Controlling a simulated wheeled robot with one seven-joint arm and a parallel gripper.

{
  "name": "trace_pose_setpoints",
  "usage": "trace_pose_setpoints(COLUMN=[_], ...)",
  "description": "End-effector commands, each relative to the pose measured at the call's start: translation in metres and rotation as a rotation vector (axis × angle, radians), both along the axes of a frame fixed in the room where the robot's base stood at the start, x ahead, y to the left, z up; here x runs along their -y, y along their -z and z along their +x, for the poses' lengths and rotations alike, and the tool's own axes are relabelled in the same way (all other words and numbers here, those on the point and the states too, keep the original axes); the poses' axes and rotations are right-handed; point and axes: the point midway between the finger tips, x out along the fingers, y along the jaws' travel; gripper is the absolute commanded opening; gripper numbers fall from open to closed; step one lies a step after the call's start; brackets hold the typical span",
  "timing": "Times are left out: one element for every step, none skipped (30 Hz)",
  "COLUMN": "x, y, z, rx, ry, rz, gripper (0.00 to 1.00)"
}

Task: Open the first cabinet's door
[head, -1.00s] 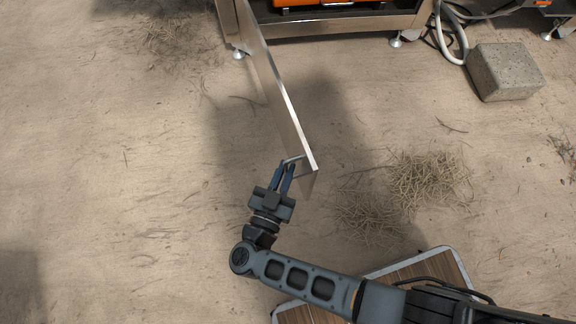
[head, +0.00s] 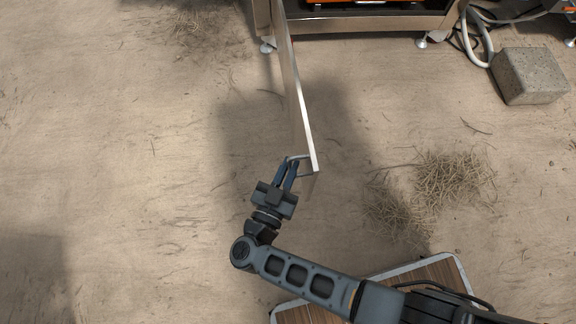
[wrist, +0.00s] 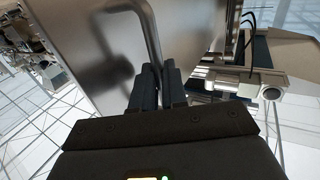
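The cabinet door (head: 293,95) is a metal panel seen nearly edge-on in the head view, swung well out from the cabinet (head: 370,22) at the top. Its bent bar handle (head: 297,158) is near the free end. My gripper (head: 285,172) is at that handle, its two fingers close together around the bar. In the wrist view the handle (wrist: 150,40) runs down between the fingertips (wrist: 158,82), and the door's broad face (wrist: 95,50) lies behind them. The fingers hide the gripped part of the bar.
A concrete block (head: 530,75) and a pale hose (head: 478,40) lie right of the cabinet. Dry straw (head: 440,190) lies on the ground right of the door. A wood-topped surface (head: 425,275) is under my arm. The ground left of the door is open.

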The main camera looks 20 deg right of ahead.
Motion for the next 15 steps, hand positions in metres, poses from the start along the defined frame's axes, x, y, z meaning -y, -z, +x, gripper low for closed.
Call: trace_pose_setpoints(x=[-0.0008, -0.001, -0.0011, -0.0011, -0.0012, -0.0012, -0.0012, -0.0012, -0.0011, -0.0011, -0.0009, -0.0009, -0.0009, -0.001, -0.0014], y=[-0.0055, -0.0055, -0.0055, -0.0054, -0.0053, -0.0051, -0.0048, -0.0046, -0.0042, -0.0039, -0.0036, -0.0033, -0.0031, -0.003, -0.0028], z=[0.008, 0.0079, 0.0078, 0.0076, 0.0073, 0.007, 0.0067, 0.0063, 0.0058, 0.0054, 0.005, 0.0046, 0.0044, 0.0041, 0.0032], rx=[0.01, 0.01, 0.011, 0.01, 0.01, 0.01, 0.01, 0.009, 0.008, 0.008, 0.007, 0.007, 0.006, 0.006, 0.006], ry=[0.002, 0.002, 0.002, 0.002, 0.002, 0.002, 0.002, 0.002, 0.002, 0.001, 0.001, 0.001, 0.001, 0.001, 0.001], rz=[0.005, 0.005, 0.004, 0.005, 0.005, 0.005, 0.005, 0.004, 0.004, 0.004, 0.003, 0.004, 0.003, 0.003, 0.003], gripper=[0.17, 0.19, 0.23, 0.26, 0.29, 0.33, 0.36, 0.38, 0.38, 0.38, 0.38, 0.38, 0.38, 0.38, 0.38])
